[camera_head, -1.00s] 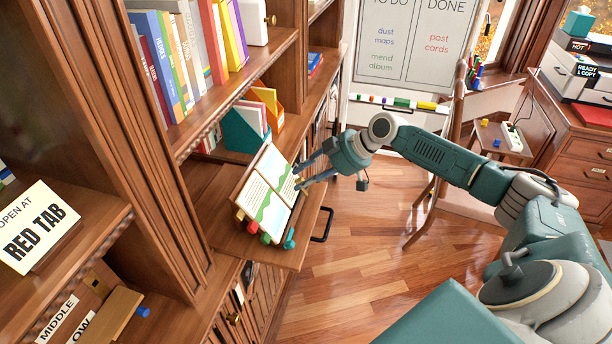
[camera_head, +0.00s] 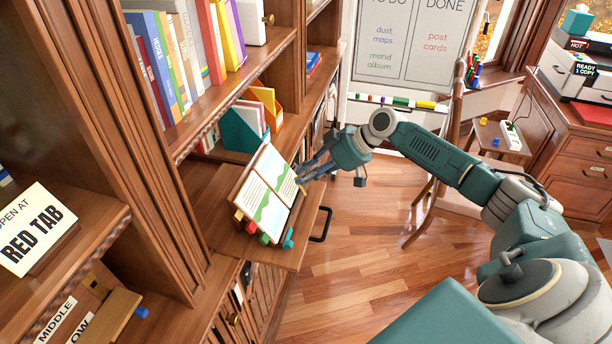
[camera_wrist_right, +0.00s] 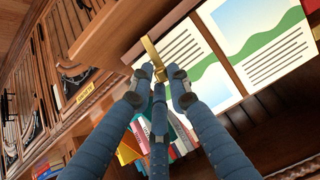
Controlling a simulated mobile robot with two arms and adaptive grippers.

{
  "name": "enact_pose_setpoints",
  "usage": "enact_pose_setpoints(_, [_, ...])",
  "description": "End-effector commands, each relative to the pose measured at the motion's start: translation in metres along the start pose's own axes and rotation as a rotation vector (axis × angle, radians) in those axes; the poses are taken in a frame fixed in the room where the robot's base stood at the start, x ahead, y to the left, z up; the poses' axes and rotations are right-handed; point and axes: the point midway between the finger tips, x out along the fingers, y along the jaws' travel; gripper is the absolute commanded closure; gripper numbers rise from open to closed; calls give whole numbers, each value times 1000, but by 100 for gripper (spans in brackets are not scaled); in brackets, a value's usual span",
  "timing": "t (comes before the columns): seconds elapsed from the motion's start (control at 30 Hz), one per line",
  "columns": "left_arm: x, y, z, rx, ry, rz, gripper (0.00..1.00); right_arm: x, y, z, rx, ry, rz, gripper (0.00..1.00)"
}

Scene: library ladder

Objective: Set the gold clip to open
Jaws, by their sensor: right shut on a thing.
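The gold clip (camera_wrist_right: 151,52) shows in the right wrist view at the edge of the open book (camera_wrist_right: 190,60). One narrow gold part runs down between my fingertips, and another short gold part lies to its left. My right gripper (camera_wrist_right: 160,77) is shut on the clip, with blue fingers close around its lower end. In the head view my right gripper (camera_head: 302,174) reaches the upper right edge of the book (camera_head: 268,190). The clip is hidden or too small to tell there. My left gripper is not in view.
The book rests tilted on a pull-out wooden shelf (camera_head: 217,225), with coloured tabs (camera_head: 262,238) along its lower edge. A teal file holder (camera_head: 240,132) stands behind.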

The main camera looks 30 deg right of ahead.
Motion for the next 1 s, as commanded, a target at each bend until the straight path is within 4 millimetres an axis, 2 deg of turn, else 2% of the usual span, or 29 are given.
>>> enact_pose_setpoints(0.47, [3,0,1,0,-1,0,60,3,19,3,445,3,-90,100])
enact_pose_setpoints(1.0, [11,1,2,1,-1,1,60,5,40,20,948,2,-178,100])
